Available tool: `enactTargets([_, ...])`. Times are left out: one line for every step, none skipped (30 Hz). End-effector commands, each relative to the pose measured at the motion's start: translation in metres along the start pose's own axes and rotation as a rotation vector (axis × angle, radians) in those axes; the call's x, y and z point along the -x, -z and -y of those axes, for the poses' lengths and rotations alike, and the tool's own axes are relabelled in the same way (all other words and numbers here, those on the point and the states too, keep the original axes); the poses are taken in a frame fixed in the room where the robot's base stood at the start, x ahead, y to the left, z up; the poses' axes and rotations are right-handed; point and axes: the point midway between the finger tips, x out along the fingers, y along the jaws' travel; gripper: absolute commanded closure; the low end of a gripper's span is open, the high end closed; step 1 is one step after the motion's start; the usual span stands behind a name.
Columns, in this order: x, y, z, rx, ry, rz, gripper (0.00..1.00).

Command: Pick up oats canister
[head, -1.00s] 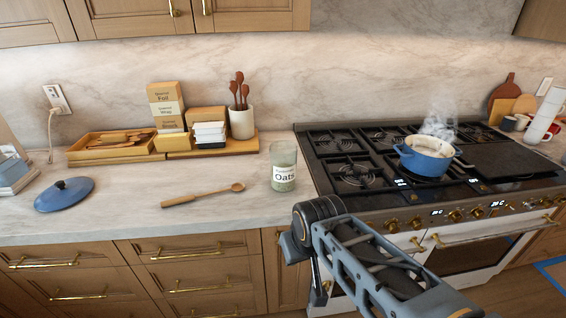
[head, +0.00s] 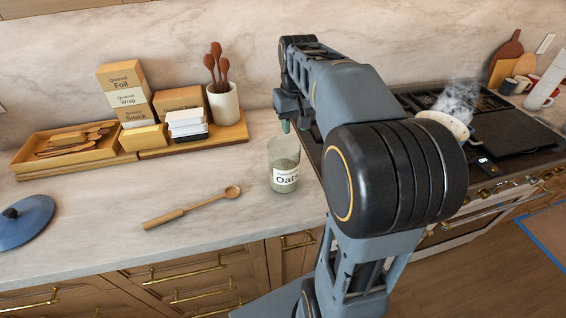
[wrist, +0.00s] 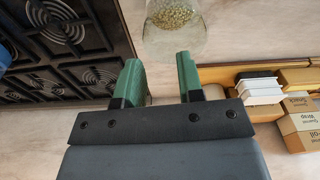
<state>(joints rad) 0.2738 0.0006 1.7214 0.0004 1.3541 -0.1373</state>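The oats canister (head: 284,172) is a clear glass jar with a white "Oats" label, standing upright on the marble counter just left of the stove. In the wrist view the canister (wrist: 175,28) is at the top centre, beyond the fingertips, with oats visible inside. My gripper (wrist: 160,75) has two green fingers spread apart with nothing between them. In the head view my gripper (head: 294,124) is above and slightly behind the canister, partly hidden by my arm. The canister and fingers look apart.
A wooden spoon (head: 190,208) lies left of the canister. A utensil crock (head: 223,102), boxes (head: 125,92) and a wooden tray (head: 72,150) stand along the wall. The stove (head: 480,100) with a steaming pot (head: 445,124) is on the right. A blue lid (head: 27,222) lies far left.

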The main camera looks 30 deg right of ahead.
Motion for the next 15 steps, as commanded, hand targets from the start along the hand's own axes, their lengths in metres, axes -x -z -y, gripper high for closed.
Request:
enactTargets([0.006,0.009,-0.009,-0.012,0.001,0.017,0.65])
enactTargets([0.009,0.013,-0.013,-0.017,0.002,0.026,0.65])
enactTargets([0.011,0.018,-0.018,-0.022,0.003,0.036,0.65])
enactTargets([0.012,0.021,-0.021,-0.025,0.004,0.042,0.65])
enactTargets([0.013,0.023,-0.024,-0.027,0.005,0.049,0.65])
enactTargets([0.014,0.026,-0.027,-0.029,0.006,0.054,0.65])
enactTargets([0.012,0.027,-0.029,-0.03,0.007,0.059,0.65])
enactTargets([0.011,0.028,-0.03,-0.031,0.007,0.062,0.65])
enactTargets([0.007,0.029,-0.031,-0.032,0.008,0.066,0.65])
enactTargets([0.002,0.029,-0.031,-0.032,0.008,0.068,0.65])
enactTargets([-0.003,0.029,-0.032,-0.032,0.008,0.07,0.65])
enactTargets([-0.01,0.029,-0.032,-0.033,0.009,0.071,0.65])
enactTargets([-0.015,0.028,-0.032,-0.033,0.009,0.072,0.65])
enactTargets([-0.021,0.028,-0.032,-0.033,0.009,0.071,0.65])
enactTargets([-0.028,0.028,-0.031,-0.032,0.009,0.071,0.65])
